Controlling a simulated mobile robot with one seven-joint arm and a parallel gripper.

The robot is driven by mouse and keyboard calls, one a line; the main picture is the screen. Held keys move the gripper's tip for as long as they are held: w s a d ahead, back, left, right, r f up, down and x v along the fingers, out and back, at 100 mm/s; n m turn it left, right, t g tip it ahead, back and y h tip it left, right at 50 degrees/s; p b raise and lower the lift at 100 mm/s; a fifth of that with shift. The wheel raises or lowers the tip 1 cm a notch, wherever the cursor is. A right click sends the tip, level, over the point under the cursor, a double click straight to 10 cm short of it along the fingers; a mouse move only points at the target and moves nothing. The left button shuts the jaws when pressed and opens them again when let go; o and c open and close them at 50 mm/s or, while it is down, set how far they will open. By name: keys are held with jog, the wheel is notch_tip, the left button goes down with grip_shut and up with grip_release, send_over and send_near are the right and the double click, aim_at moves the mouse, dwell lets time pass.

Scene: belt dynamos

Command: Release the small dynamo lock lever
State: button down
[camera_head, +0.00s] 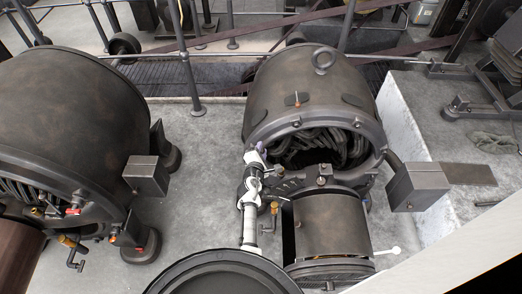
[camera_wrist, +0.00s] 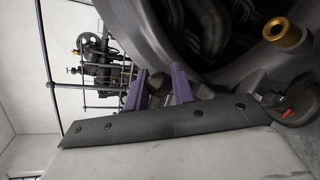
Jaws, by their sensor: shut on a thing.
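The small dynamo (camera_head: 310,85) is the dark, rounded machine right of centre in the head view, with coils showing in its open front. My white arm reaches up along its left front side. My gripper (camera_head: 257,150) is at the left edge of the front rim. In the wrist view its two purple fingers (camera_wrist: 158,88) stand either side of a small dark grip, which I take to be the lock lever (camera_wrist: 158,84). The gripper is shut on it. The lever is mostly hidden by the gripper in the head view, so its angle cannot be told.
A larger dynamo (camera_head: 80,110) stands at the left. A grey box (camera_head: 417,186) juts out right of the small dynamo. A brass-coloured knob (camera_wrist: 283,31) is near the fingers in the wrist view. Railings (camera_head: 185,55) and belts run behind. Bare floor (camera_head: 200,130) lies between the dynamos.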

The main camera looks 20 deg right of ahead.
jog(key=c, duration=1.2)
grip_release()
jog(key=shift+f, duration=0.1)
jog(key=shift+s+a, duration=0.1)
jog(key=p+v, duration=0.2)
jog(key=v, duration=1.1)
jog(key=shift+s+a, duration=0.15)
jog(key=shift+s, duration=0.1)
